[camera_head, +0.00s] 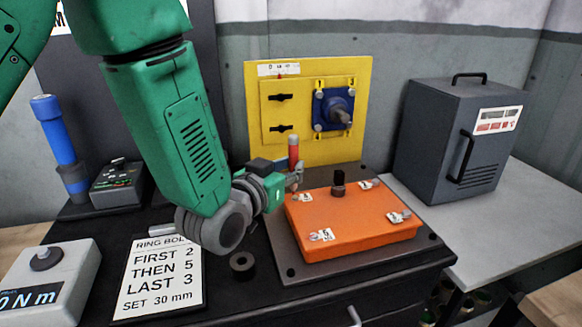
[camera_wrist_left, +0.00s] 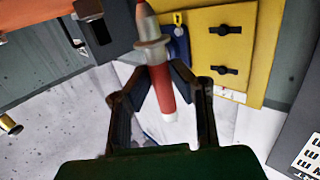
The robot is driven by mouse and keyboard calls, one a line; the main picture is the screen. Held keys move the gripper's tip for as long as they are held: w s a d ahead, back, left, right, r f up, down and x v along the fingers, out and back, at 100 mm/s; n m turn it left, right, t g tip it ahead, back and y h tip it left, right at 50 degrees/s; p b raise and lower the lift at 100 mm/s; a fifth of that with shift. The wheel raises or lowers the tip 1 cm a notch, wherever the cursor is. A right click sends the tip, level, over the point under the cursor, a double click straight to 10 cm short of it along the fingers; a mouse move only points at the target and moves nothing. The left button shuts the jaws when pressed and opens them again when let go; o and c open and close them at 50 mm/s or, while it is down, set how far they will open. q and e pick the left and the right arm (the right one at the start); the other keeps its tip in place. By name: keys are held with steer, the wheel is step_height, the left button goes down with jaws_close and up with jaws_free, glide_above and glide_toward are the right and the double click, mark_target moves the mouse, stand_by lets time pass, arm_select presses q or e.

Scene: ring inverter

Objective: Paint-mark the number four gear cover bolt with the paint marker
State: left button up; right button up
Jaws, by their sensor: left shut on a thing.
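The orange gear cover (camera_head: 355,228) lies on a dark plate on the bench. Small white number tags with bolts sit near its corners: front left (camera_head: 322,235), right (camera_head: 398,217), back (camera_head: 370,183) and left (camera_head: 306,197). Their digits are too small to read surely. My left gripper (camera_head: 295,178) is just beyond the cover's back left corner, shut on the red paint marker (camera_head: 293,149). The marker stands roughly upright in the head view; the wrist view shows its red body (camera_wrist_left: 162,90) between the fingers, with a grey collar. My right gripper is not in view.
A dark knob (camera_head: 338,183) stands up from the cover. Behind is a yellow panel (camera_head: 262,150) with a blue fitting (camera_head: 336,108). A dark cabinet (camera_head: 440,140) stands right. A ring bolt card (camera_head: 160,280), a black ring (camera_head: 242,263) and a torque box (camera_head: 60,280) are left.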

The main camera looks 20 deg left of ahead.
arm_select(q)
steer(key=shift+a+f, duration=0.15)
steer(key=shift+a, duration=0.15)
steer(key=shift+d+f, duration=0.15)
steer(key=shift+d, duration=0.05)
steer(key=shift+f+b, duration=0.15)
steer(key=shift+b, duration=0.15)
stand_by(0.4)
stand_by(0.5)
steer(key=shift+a+r+p, duration=0.1)
steer(key=shift+r+p, duration=2)
steer(key=shift+r, duration=0.45)
